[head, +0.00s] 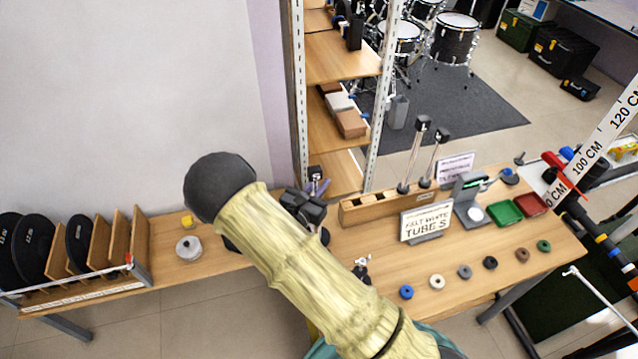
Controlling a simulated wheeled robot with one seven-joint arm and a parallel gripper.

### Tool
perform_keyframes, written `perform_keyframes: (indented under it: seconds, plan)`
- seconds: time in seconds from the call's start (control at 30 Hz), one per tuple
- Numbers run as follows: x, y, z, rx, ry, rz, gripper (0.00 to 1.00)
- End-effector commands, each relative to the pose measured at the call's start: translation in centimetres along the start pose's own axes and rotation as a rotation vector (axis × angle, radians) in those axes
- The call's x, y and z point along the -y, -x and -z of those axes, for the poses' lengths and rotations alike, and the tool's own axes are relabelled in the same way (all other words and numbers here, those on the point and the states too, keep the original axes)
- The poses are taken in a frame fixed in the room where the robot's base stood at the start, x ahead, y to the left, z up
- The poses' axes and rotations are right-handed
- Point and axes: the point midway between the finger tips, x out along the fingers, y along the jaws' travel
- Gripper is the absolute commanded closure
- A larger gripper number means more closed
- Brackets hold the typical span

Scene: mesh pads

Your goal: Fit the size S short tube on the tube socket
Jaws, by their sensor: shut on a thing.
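My gripper (317,184) shows as dark and purple parts just beyond my pale arm, in front of the shelf unit. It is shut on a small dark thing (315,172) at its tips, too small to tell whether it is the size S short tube. A sign (427,222) that seems to read "felt white tubes" stands on the table. Several small rings lie in a row along the table's front, from a blue ring (406,292) to a green ring (543,246). A small black and silver fixture (362,268) stands beside my arm. I cannot tell which thing is the tube socket.
A wooden block (365,211) with two upright black-topped rods stands at the table's back. A grey device (468,200), a green tray (505,213) and a red tray (531,204) are at the right. A disc rack (85,285) and a silver weight (188,247) stand at the left.

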Motion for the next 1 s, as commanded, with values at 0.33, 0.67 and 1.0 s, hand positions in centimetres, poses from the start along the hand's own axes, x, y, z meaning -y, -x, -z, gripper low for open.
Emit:
perform_keyframes:
  seconds: [0.33,0.67,1.0]
  plan:
    - [-0.01,-0.02,1.16,0.001,-0.001,0.0,1.0]
    - [0.0,-0.03,1.14,0.001,-0.001,0.0,0.74]
    - [-0.03,0.04,1.23,-0.001,0.0,-0.001,0.58]
